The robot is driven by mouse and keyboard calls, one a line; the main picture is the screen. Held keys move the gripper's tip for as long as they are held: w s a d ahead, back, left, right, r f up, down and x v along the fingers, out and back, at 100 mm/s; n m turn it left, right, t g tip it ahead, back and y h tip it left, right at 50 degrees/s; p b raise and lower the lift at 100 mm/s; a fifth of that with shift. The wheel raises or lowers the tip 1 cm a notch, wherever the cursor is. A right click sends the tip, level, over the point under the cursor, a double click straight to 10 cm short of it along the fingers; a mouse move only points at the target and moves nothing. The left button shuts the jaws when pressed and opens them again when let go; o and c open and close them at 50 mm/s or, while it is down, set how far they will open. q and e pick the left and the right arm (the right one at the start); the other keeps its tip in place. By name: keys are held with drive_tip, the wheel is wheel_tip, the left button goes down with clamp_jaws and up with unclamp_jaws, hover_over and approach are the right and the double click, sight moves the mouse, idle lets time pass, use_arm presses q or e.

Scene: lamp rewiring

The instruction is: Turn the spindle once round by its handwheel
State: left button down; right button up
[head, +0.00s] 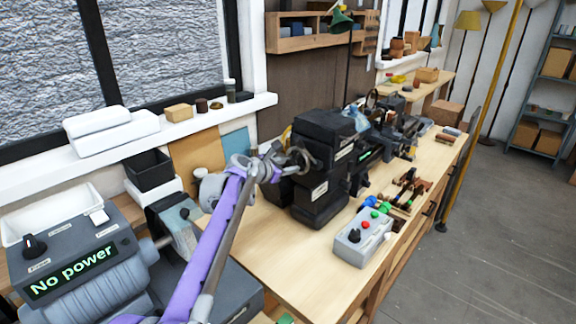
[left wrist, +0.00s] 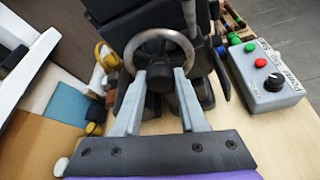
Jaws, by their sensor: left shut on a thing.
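The handwheel (left wrist: 186,42) is a grey metal ring with a dark hub in the left wrist view. It sits at the near end of a black lathe headstock (head: 325,130) on the wooden bench. In the head view the handwheel (head: 303,156) is small and partly hidden by my gripper. My left gripper (left wrist: 160,78) has its two pale fingers on either side of the dark hub, shut on the handwheel; the exact contact is hard to see. The left gripper (head: 276,166) reaches in from the left in the head view. My right gripper is not seen. The spindle itself is hidden in the headstock.
A grey control box (head: 362,245) with red and green buttons and a black knob stands right of the headstock. Small tools (head: 406,190) lie behind it. A grey unit (head: 72,270) at left reads "No power". The bench front is clear.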

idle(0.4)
use_arm(q)
drive_tip(key=shift+c, duration=2.3)
unclamp_jaws()
drive_tip(key=b+v, duration=0.1)
drive_tip(key=v, duration=0.9)
drive_tip(key=shift+s+a+r, duration=0.15)
drive_tip(key=shift+s+r, duration=0.05)
drive_tip(key=shift+s, duration=0.15)
